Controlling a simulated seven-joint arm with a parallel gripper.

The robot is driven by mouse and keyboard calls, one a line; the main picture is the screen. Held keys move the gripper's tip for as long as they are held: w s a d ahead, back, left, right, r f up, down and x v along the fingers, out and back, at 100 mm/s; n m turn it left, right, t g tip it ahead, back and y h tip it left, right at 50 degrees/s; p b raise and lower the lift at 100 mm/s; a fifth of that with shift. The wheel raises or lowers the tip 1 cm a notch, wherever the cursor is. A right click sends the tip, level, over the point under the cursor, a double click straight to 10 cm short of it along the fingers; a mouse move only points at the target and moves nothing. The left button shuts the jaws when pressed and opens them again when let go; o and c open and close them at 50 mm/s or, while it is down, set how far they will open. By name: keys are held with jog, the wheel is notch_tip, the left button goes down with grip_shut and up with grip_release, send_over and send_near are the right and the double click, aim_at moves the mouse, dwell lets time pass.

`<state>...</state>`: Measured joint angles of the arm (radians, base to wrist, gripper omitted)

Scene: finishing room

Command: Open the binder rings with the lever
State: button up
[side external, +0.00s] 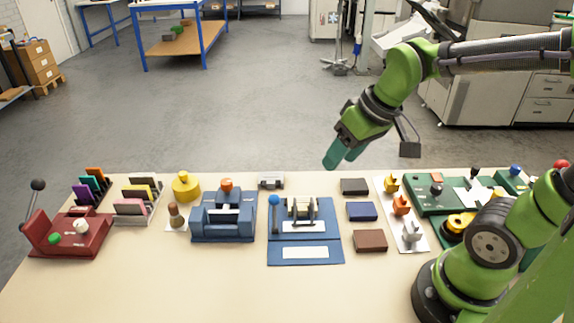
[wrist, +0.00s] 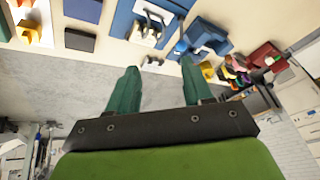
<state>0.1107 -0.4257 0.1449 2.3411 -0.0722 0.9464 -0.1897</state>
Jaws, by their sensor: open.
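A blue binder (side external: 305,248) lies flat near the middle of the table, with a white label on its front part. A metal ring mechanism (side external: 302,209) stands on its back part, and a lever with a blue knob (side external: 274,201) rises at its left edge. I cannot tell whether the rings are open or shut. In the wrist view the binder (wrist: 122,22) is at the top, with the ring mechanism (wrist: 151,24) on it. My gripper (side external: 339,158) is open and empty, high above the table's back edge and apart from the binder. Its green fingers also show in the wrist view (wrist: 160,92).
A blue press (side external: 223,222) with an orange knob stands left of the binder. Three flat blocks (side external: 361,211) lie to its right, beside a white board with coloured knobs (side external: 412,236). A red lever device (side external: 68,238) is at far left. The table front is clear.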

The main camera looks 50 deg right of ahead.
jog(key=w+a+f+n+g, duration=0.3)
jog(key=w+n, duration=0.5)
jog(key=n, duration=0.5)
jog(key=n+g, duration=0.1)
jog(key=n, duration=1.6)
send_near(275, 206)
jog(key=f, duration=0.8)
jog(key=w+a+f, duration=0.1)
jog(key=f, duration=0.3)
jog(key=shift+f, duration=0.15)
grip_shut()
